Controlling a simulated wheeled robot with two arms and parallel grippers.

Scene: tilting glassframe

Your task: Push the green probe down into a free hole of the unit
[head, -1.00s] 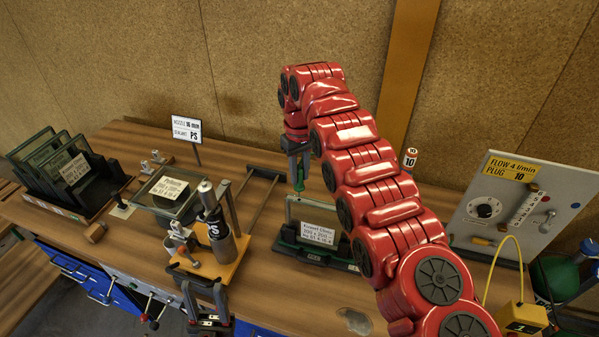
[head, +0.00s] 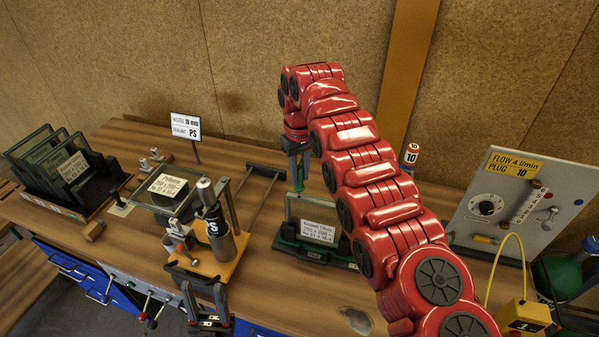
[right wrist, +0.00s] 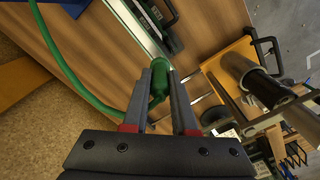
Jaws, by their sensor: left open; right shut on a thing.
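My right gripper (head: 297,170) is shut on the green probe (right wrist: 160,84), just above the far left end of the upright glass unit (head: 314,207). In the right wrist view the probe sits between the fingertips of my right gripper (right wrist: 164,74), with a green hose (right wrist: 78,85) running from it. The probe's tip lies at the pale edge of the unit (right wrist: 138,30); I cannot tell whether it is in a hole. The unit carries a white label and stands in a dark green holder (head: 300,247). My left gripper (head: 207,318) is open and empty at the bench's front.
A rack of glass panes (head: 62,165) stands at the left. A bottle on an orange stand (head: 216,235) is left of the unit. A grey flow panel (head: 515,205) and a yellow box (head: 524,317) are at the right. My red right arm covers the bench right of the unit.

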